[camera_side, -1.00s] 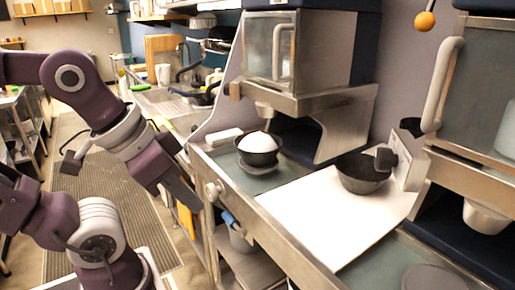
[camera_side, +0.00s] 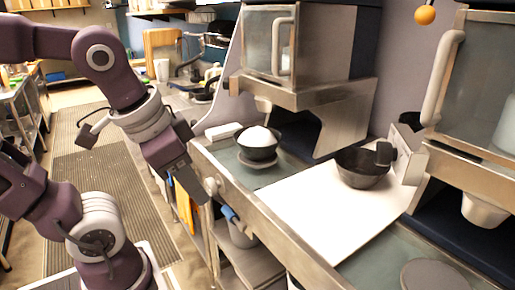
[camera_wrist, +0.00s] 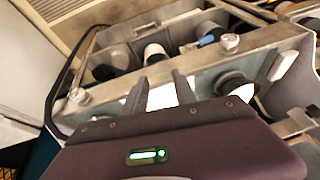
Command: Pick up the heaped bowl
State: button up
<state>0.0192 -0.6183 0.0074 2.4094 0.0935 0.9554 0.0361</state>
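The heaped bowl (camera_side: 258,152) is dark, with a white mound (camera_side: 257,136) rising above its rim. It stands upright on a small round base (camera_side: 257,166) on the grey-green counter panel. My gripper (camera_side: 200,190) is to its left and apart from it, by the counter's front edge in the side view. In the wrist view my gripper's two fingers (camera_wrist: 158,92) are spread with nothing between them. A dark round bowl shape (camera_wrist: 231,82) shows right of the fingers there and seems to be the heaped bowl. Its contents are hard to make out in that view.
A metal housing (camera_side: 300,100) overhangs behind the heaped bowl. A front rail with a knob (camera_side: 212,187) edges the counter. The mat's front is clear.

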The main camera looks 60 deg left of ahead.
jog(key=w+a+f+m+g+y, duration=0.2)
jog(key=w+a+m+g+y, duration=0.3)
jog(key=w+a, duration=0.5)
jog(key=m+g+y, duration=0.1)
jog(key=m+y, duration=0.4)
jog(key=y, duration=0.3)
send_near(239, 144)
jog(key=a, duration=0.2)
jog(key=x, duration=0.4)
jog(key=f+x, duration=0.1)
jog(key=x, duration=0.1)
jog(key=shift+w, duration=0.2)
jog(key=shift+a+f, duration=0.1)
jog(key=shift+a, duration=0.2)
grip_shut()
